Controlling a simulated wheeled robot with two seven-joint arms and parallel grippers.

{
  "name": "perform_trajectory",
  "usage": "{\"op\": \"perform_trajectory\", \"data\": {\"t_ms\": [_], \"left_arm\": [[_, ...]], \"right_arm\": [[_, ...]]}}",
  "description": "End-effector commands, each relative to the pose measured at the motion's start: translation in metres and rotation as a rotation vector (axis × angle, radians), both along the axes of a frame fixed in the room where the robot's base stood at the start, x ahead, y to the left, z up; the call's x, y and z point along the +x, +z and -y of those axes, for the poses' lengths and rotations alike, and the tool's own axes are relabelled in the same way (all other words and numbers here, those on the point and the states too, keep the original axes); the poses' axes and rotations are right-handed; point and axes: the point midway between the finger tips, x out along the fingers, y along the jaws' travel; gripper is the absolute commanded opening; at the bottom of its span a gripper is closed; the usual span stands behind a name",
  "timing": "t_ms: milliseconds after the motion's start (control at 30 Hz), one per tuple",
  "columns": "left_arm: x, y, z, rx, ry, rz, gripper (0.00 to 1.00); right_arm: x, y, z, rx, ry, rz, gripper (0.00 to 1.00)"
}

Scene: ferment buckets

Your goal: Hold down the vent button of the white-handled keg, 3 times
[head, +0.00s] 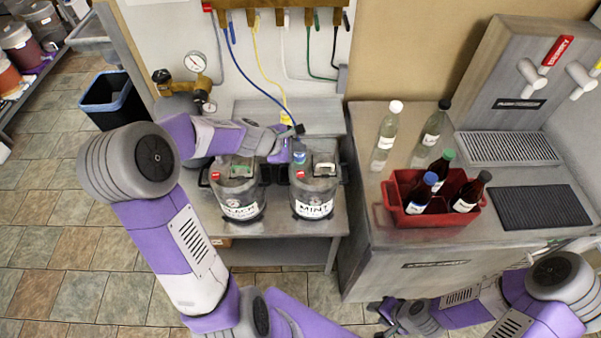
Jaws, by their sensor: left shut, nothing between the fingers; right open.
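Two steel kegs stand side by side on the metal bench. The right keg (314,196), labelled MINT, has a pale, whitish handle (324,169), a red spot (300,174) and a blue fitting on its lid. My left gripper (298,130) is shut and empty, above the back of the MINT keg and apart from the red spot. My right gripper (383,311) is open and empty, low in front of the right counter.
A blue hose (244,73) hangs from the wall rack down beside my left gripper. A gauge and brass regulator (195,62) stand behind the left keg. A red crate (432,216) of bottles and two loose bottles stand on the right counter. A drip tray (508,148) lies behind.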

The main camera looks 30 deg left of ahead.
Motion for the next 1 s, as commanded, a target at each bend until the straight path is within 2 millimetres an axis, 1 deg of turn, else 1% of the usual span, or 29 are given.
{"op": "perform_trajectory", "data": {"t_ms": [267,500,633,800,1000], "left_arm": [[0.0,-0.028,0.0,0.001,0.0,-0.001,0.0],[0.0,-0.063,0.0,0.0,0.0,-0.002,0.0],[0.0,-0.078,0.0,0.0,-0.001,-0.001,0.0],[0.0,-0.087,0.0,0.0,-0.001,-0.001,0.0],[0.0,-0.086,0.0,0.001,-0.001,0.0,0.0]], "right_arm": [[0.0,-0.025,0.0,0.0,0.0,0.0,0.43],[0.0,-0.057,0.0,0.0,0.0,0.0,0.43],[0.0,-0.071,0.0,0.0,0.0,0.0,0.43],[0.0,-0.081,0.0,0.0,0.0,0.0,0.43],[0.0,-0.08,0.0,0.0,0.0,0.0,0.43]]}}
